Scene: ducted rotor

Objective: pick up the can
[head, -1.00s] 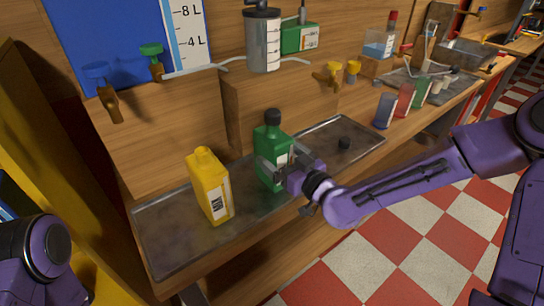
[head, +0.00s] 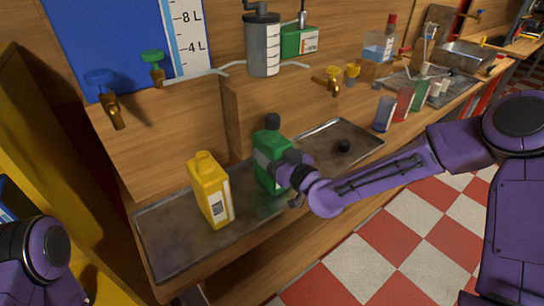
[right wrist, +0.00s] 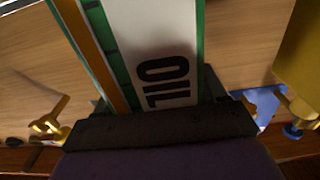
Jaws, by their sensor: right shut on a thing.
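The green can (head: 268,150) with a black cap stands upright at the tray, in the middle of the head view. My right gripper (head: 283,170) is shut on it from the right side, at about mid-height. In the right wrist view the can's white label (right wrist: 155,30) reads "OIL" and fills the space between the dark fingers. I cannot tell whether its base is clear of the tray. A yellow can (head: 209,190) stands upright to its left; its yellow side also shows in the right wrist view (right wrist: 302,50). My left gripper is out of view.
Coloured cups (head: 384,113) stand to the right.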

